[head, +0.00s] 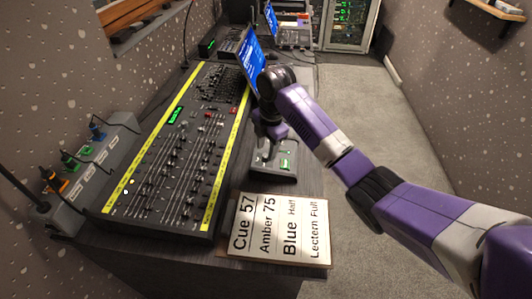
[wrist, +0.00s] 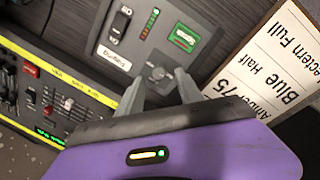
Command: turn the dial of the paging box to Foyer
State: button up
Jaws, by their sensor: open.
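The paging box (head: 262,172) is a grey unit on the desk, right of the fader console in the head view, partly covered by my gripper (head: 267,138). In the wrist view the box face (wrist: 203,21) shows a rocker switch, a column of coloured lights, a green display and a small dark dial (wrist: 157,72). My gripper (wrist: 159,82) is open, its fingers on either side of the dial in the picture. I cannot tell whether they touch it. The markings around the dial are too small to read, so its setting is unclear.
The fader console (head: 180,140) with yellow strips lies left of the box. A white cue card (head: 278,230) lies at the desk's near edge, close to the box. A blue-screened monitor (head: 252,60) stands behind. Carpeted floor to the right is clear.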

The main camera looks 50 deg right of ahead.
aim_at(265, 156)
jog(key=shift+w+f, duration=0.15)
jog(key=shift+f, duration=0.6)
jog(key=shift+w+f, duration=0.1)
jog(key=shift+f, duration=0.65)
jog(key=shift+c, duration=0.4)
grip_shut()
jog(key=shift+r, duration=0.1)
